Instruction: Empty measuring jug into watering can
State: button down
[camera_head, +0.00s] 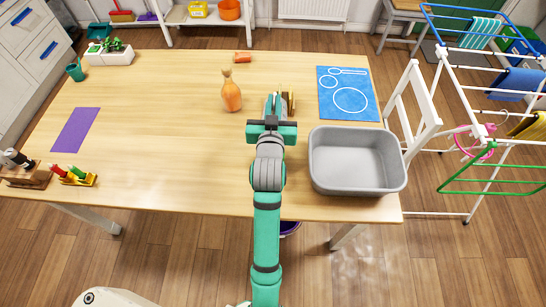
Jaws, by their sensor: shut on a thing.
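My gripper (275,106) is over the middle right of the wooden table, pointing away from me. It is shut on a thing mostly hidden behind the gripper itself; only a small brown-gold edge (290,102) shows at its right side. I cannot tell from this view whether this is the measuring jug, what it contains or how it is tilted. No other measuring jug is clearly visible. A small dark green vessel (76,71) stands at the table's far left; it may be the watering can, but it is too small to be sure.
A grey basin (357,163) and a blue mat (348,97) lie to the right. A purple mat (77,130) and a white planter (109,54) are left. A drying rack (490,135) stands right.

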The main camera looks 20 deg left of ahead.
aim_at(274, 94)
jog(key=shift+w+a+r, duration=0.15)
jog(key=shift+w+a, duration=0.05)
jog(key=w, duration=0.1)
jog(key=w+g, duration=0.1)
jog(key=w+a+g, duration=0.1)
jog(key=shift+w+r, duration=0.1)
jog(key=shift+r, duration=0.2)
jog(key=shift+w+a+r+g+h, duration=0.1)
jog(key=shift+w+r+g+h, duration=0.1)
jog(key=shift+w+g+h, duration=0.4)
jog(key=shift+w+a+f+g, duration=0.2)
jog(key=shift+w+f+g, duration=0.5)
jog(key=shift+g, duration=0.3)
jog(key=w+a+f+g+h+b, duration=0.1)
jog(key=w+f+g+b, duration=0.1)
jog(key=w+g, duration=0.3)
jog(key=w+a+f+g+h+b, duration=0.1)
jog(key=w+f+g+h+b, duration=0.1)
jog(key=w+g+b, duration=0.2)
jog(key=shift+w+a+g+b, duration=0.3)
jog(key=shift+w+g+b, duration=0.1)
jog(key=shift+g+b, duration=0.25)
jog(key=shift+f, duration=0.15)
